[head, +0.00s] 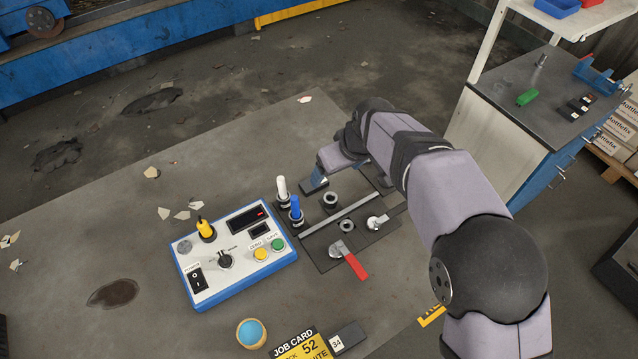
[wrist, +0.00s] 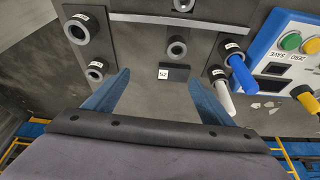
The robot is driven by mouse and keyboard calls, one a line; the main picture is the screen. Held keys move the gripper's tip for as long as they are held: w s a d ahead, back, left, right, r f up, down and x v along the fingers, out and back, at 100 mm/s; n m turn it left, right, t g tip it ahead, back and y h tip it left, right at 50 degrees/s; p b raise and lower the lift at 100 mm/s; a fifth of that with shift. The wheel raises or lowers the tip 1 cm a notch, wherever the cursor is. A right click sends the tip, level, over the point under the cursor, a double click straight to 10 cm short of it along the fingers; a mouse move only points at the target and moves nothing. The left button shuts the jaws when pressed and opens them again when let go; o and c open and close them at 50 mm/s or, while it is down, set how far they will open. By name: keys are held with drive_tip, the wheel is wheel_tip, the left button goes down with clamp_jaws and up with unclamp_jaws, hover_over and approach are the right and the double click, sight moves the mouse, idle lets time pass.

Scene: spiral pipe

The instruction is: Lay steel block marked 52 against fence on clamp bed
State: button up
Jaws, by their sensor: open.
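The dark steel block marked 52 (wrist: 177,73) lies on a grey surface in the wrist view, its white label facing up. My gripper (wrist: 159,76) is open, with its blue fingers on either side of the block in that view; contact cannot be told. In the head view my gripper (head: 316,181) hangs at the back of the clamp fixture, and I cannot make out the block there. The fence (head: 340,215) is a long grey bar across the dark clamp bed (head: 322,257). The fence also shows near the top of the wrist view (wrist: 150,18).
A red-handled clamp (head: 348,260) and a smaller clamp (head: 377,221) sit on the bed. White (head: 281,189) and blue (head: 296,211) handles stand left of it. A control box (head: 232,252), a block marked 34 (head: 347,338) and a job card (head: 302,347) are in front.

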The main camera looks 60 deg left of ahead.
drive_tip(key=shift+n, duration=0.4)
drive_tip(key=shift+s+a+f+p, duration=0.25)
drive_tip(key=shift+s+a+f, duration=0.3)
drive_tip(key=shift+s+a, duration=0.15)
drive_tip(key=shift+s+a+f+p, duration=0.25)
drive_tip(key=shift+s+a+f, duration=0.3)
drive_tip(key=shift+a, duration=0.2)
drive_tip(key=shift+s+a+f+p, duration=0.1)
drive_tip(key=shift+s+f+p, duration=0.05)
drive_tip(key=shift+f+p, duration=0.4)
drive_tip(key=shift+p+x, duration=0.95)
drive_tip(key=shift+x, duration=1.05)
drive_tip(key=shift+s, duration=0.15)
drive_tip(key=c, duration=1.6)
drive_tip(key=shift+r, duration=0.1)
drive_tip(key=shift+r, duration=0.1)
wheel_tip(320, 180, up, 10)
drive_tip(key=b, duration=0.3)
